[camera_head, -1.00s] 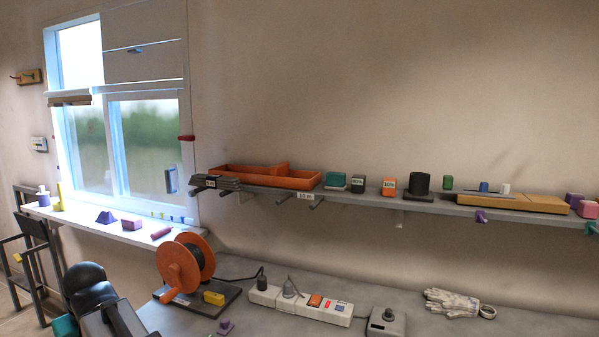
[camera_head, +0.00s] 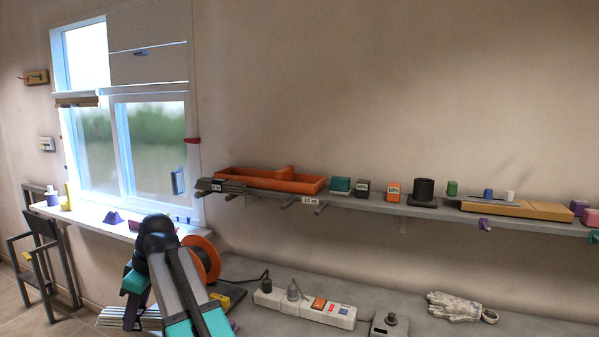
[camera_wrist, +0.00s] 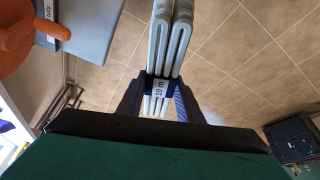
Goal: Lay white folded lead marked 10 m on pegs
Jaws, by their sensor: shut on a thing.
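The white folded lead (camera_wrist: 170,45) is in my gripper (camera_wrist: 158,95), its "10 m" label (camera_wrist: 160,88) showing between the fingers in the wrist view. In the head view the lead (camera_head: 145,318) is low at the left, partly behind my arm. My gripper (camera_head: 131,312) is shut on it there, below the window sill and in front of the bench. The bare pegs (camera_head: 320,208) stick out below the wall shelf beside a "10 m" label (camera_head: 310,200), well up and right of the lead.
A dark folded lead (camera_head: 221,186) lies on pegs left of the bare ones. An orange tray (camera_head: 265,181) and several small blocks stand on the shelf. The orange reel (camera_head: 204,258), partly behind my arm, and a power strip (camera_head: 305,307) are on the bench. A chair stands at far left.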

